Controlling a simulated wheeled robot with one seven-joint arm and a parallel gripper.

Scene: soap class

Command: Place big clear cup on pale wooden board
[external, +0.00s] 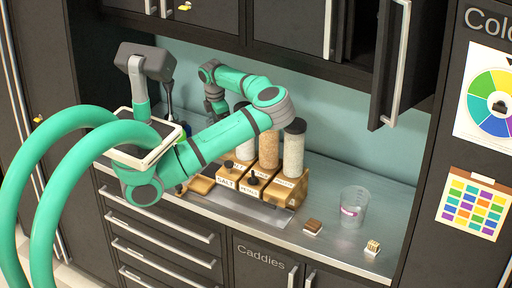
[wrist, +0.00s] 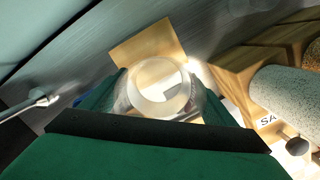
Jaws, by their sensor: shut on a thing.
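A clear round cup (wrist: 165,88) is between the fingers of my gripper (wrist: 160,100) in the wrist view; the gripper is shut on it. A pale wooden board (wrist: 146,48) lies beyond and below the cup, partly hidden by it. I cannot tell whether the cup touches the board. In the external view my gripper (external: 216,104) points down at the back of the counter, left of the dispensers. My forearm hides the held cup and most of the area below it there.
Tall dispensers (external: 293,150) on wooden stands, with labels including SALT, stand close to the right of my gripper. Another clear cup (external: 354,210) with a pinkish mark stands on the counter (external: 325,253) at right. Two small blocks (external: 313,226) (external: 373,246) lie near it. Cabinets hang above.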

